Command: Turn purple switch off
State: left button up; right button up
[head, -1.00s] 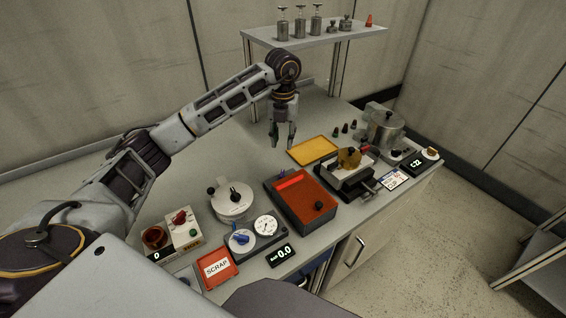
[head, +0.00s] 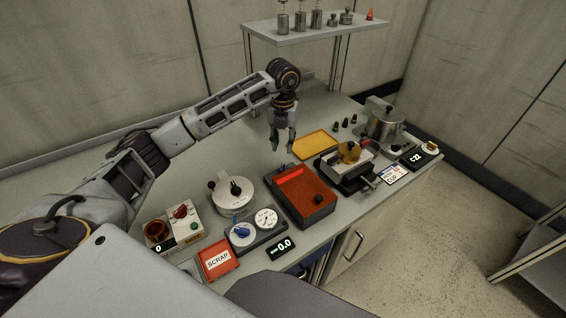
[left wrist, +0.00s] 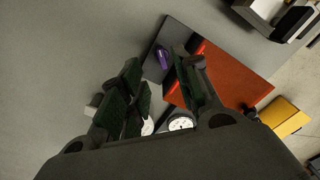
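The purple switch (left wrist: 163,57) shows in the left wrist view as a small purple lever on a dark panel beside the red-orange plate of the device. Whether it is on or off I cannot tell. In the head view the red-topped box (head: 305,197) stands mid-bench; the switch is too small there to make out clearly. My left gripper (head: 283,148) hangs pointing down just behind this box, above the bench. In the left wrist view its fingers (left wrist: 157,68) are apart with nothing between them, and the switch lies just beyond the fingertips. My right gripper is in neither view.
A white round pot (head: 233,196), a gauge unit with a blue knob (head: 240,231) and a red scrap tray (head: 218,260) stand left of the box. A yellow tray (head: 317,145) and a metal press (head: 347,168) stand to its right. Bare bench lies behind.

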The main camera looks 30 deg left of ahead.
aim_at(282, 170)
pick_arm(q)
notch_tip(282, 170, down, 8)
jog(key=shift+r+p, duration=0.1)
jog(key=shift+p, duration=0.2)
jog(key=shift+f, duration=0.9)
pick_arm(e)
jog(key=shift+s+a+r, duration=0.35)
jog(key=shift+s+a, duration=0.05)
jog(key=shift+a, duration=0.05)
pick_arm(q)
grip_shut()
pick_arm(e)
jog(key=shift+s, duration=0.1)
